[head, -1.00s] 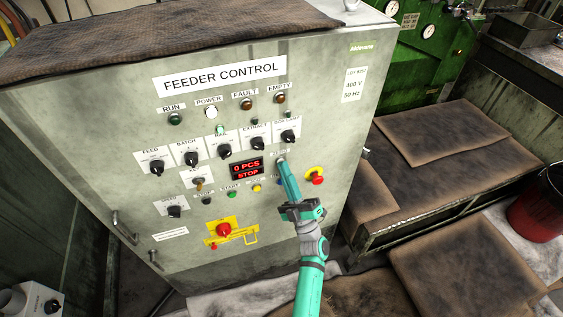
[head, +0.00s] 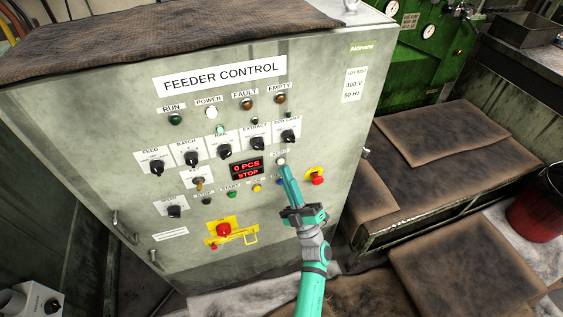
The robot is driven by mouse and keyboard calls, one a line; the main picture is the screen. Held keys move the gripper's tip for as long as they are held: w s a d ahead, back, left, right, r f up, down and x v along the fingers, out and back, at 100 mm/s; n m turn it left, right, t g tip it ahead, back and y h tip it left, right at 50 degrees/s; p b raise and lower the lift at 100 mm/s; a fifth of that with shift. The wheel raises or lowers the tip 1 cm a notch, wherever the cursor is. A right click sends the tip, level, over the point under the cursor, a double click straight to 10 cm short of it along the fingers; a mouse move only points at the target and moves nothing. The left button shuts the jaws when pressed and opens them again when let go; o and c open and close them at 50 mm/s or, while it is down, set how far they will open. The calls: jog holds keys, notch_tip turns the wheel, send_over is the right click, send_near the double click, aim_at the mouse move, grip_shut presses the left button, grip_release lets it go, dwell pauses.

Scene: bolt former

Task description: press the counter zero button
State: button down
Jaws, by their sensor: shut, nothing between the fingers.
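The feeder control panel (head: 130,125) fills the middle of the head view. A small pale button (head: 281,161) sits right of the red display (head: 246,168), which reads "0 PCS" and "STOP". The label above this button is too small to read surely; it seems to be the counter zero button. My gripper (head: 286,170) is shut and empty. Its tip is just below the pale button, which now shows clear of the fingers. A small gap seems to lie between them. The fingers partly cover a blue button (head: 280,182).
A red emergency button (head: 317,180) on yellow is right of my gripper. Several black knobs (head: 288,136) stand above, and green (head: 232,195) and yellow (head: 256,188) buttons lie to the left. A yellow-backed red switch (head: 223,230) is lower left.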

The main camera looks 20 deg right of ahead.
jog(key=shift+s+d, duration=0.1)
jog(key=shift+s, duration=2.4)
jog(key=s+a+f+m+g+h, duration=0.2)
jog(key=s+a+f+m+h, duration=0.25)
jog(key=s, duration=0.35)
jog(key=s+a+f+m+g+h, duration=0.2)
jog(key=s+a+f+m+h, duration=0.2)
jog(key=s+a+m, duration=0.3)
jog(key=s+a+f+m+g+y, duration=0.1)
jog(key=s+a+g, duration=0.1)
jog(key=s, duration=0.7)
jog(key=s+a+m+g+y, duration=0.1)
jog(key=s+a+m+g, duration=0.1)
jog(key=s+g, duration=0.3)
jog(key=shift+s+a+f, duration=0.4)
jog(key=shift+s+a, duration=0.4)
jog(key=shift+s, duration=1.35)
jog(key=shift+m, duration=0.25)
